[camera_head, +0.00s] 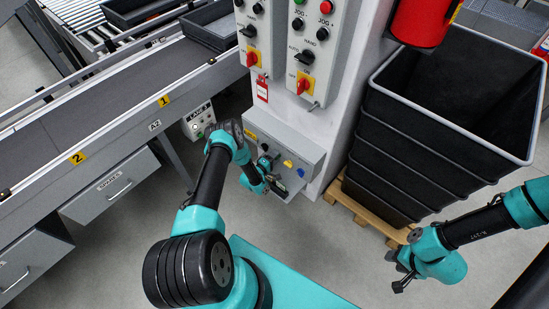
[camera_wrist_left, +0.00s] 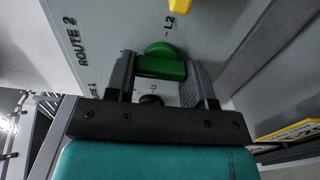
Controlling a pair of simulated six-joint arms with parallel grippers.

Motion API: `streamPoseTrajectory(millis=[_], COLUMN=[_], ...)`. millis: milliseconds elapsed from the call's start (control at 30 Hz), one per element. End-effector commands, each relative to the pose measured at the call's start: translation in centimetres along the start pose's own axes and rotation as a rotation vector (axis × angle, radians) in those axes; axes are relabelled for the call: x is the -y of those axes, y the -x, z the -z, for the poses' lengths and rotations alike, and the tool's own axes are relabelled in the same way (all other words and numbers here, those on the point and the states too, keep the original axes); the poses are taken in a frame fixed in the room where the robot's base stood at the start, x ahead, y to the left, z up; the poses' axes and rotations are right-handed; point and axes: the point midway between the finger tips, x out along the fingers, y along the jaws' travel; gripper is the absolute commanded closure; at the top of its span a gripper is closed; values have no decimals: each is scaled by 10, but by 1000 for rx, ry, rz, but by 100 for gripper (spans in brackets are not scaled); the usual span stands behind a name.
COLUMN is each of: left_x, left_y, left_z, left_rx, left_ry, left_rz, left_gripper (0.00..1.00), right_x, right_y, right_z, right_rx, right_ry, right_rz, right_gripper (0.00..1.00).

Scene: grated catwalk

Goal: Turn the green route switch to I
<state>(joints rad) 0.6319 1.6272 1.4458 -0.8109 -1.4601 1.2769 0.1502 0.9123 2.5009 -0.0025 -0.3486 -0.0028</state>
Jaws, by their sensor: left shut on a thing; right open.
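The green route switch (camera_wrist_left: 162,62) is on a grey panel in the left wrist view. Its handle lies between the two fingers of my left gripper (camera_wrist_left: 160,80), which is shut on it. Which mark the switch points to cannot be read. In the head view my left gripper (camera_head: 273,184) is at the front of the grey control box (camera_head: 300,150), and the arm and gripper largely hide the green switch there. My right gripper (camera_head: 401,272) is open and empty over the floor at the lower right, away from the box.
A yellow switch (camera_head: 288,163) sits beside the gripper on the box; it also shows in the wrist view (camera_wrist_left: 180,5). A black knob (camera_wrist_left: 150,100) is close to the fingers. Stacked black crates (camera_head: 385,140) stand right of the box, and a conveyor (camera_head: 100,90) runs at left.

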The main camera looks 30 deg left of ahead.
Motion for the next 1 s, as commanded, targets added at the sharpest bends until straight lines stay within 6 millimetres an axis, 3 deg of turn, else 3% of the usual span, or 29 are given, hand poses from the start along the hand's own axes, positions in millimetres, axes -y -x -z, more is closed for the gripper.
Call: streamPoseTrajectory(millis=[433,467,700,1000], left_x=[0,0,0,0], left_y=[0,0,0,1], left_z=[0,0,0,0], left_rx=[0,0,0,0], left_ry=[17,16,15,15], left_rz=[1,1,0,0], left_gripper=[75,50,27,26], right_x=[0,0,0,0], right_y=[0,0,0,0], right_z=[0,0,0,0], right_rx=[0,0,0,0], right_ry=[0,0,0,0], right_rz=[0,0,0,0], right_gripper=[57,57,57,57])
